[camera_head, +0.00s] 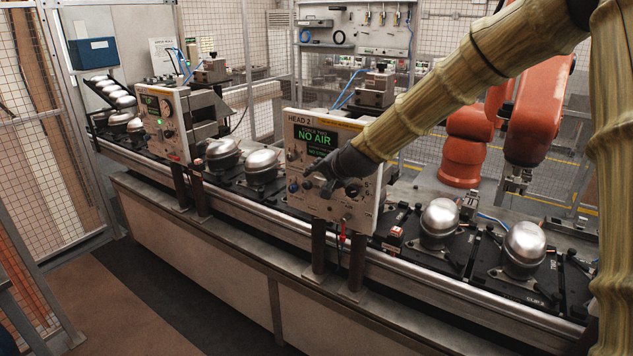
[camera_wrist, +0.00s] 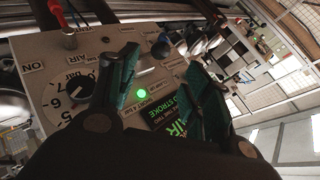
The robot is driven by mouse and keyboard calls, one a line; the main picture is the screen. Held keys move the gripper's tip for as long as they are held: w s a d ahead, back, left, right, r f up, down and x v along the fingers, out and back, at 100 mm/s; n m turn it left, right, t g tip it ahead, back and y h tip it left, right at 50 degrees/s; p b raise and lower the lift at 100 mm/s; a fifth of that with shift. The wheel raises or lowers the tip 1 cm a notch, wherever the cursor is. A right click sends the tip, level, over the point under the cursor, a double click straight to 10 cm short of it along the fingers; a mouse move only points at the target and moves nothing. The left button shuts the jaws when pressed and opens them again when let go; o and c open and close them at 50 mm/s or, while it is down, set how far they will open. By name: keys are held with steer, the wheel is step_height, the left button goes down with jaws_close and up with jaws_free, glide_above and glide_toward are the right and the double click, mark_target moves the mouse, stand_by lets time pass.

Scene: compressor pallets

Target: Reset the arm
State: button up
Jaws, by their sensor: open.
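My gripper (camera_head: 325,180) is in front of the HEAD 2 control panel (camera_head: 298,153), at the end of my arm reaching in from the upper right. In the wrist view my gripper (camera_wrist: 168,75) has its two green-lined fingers apart, with nothing seen between them but the panel face behind. The panel's green display (camera_head: 318,138) reads NO AIR. The wrist view shows a lit green lamp (camera_wrist: 141,94), a pressure dial (camera_wrist: 80,88) and a red-tipped lever (camera_wrist: 58,18) on the panel. I cannot tell whether the fingers touch the panel. My fingers hide part of its face.
A conveyor carries silver compressors (camera_head: 440,222) on black pallets to both sides. Another control panel (camera_head: 162,124) stands further left. An orange robot arm (camera_head: 535,110) stands behind the line at right. Mesh fencing (camera_head: 240,50) encloses the cell. The floor at front left is clear.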

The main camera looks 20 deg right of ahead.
steer(key=shift+s+d+r, duration=0.1)
steer(key=shift+s+r, duration=0.25)
steer(key=shift+s, duration=0.1)
steer(key=s+a+f+n+g+b, duration=0.1)
steer(key=s+f+n+g+b, duration=0.1)
steer(key=s+f, duration=0.8)
steer(key=s+a+f+n+g+h+b, duration=0.15)
steer(key=s+f, duration=0.25)
steer(key=f, duration=1.3)
steer(key=s+f+n+g+b, duration=0.1)
steer(key=s+f+g, duration=0.1)
steer(key=s+f, duration=0.85)
steer(key=s+f+n+g+b, duration=0.2)
steer(key=s+f, duration=0.8)
steer(key=s, duration=0.5)
steer(key=s+f+n+g+b, duration=0.2)
steer(key=s+f+n+g, duration=0.1)
steer(key=s+f, duration=0.8)
steer(key=s, duration=0.5)
steer(key=shift+a+f+b, duration=0.15)
steer(key=shift+b, duration=0.2)
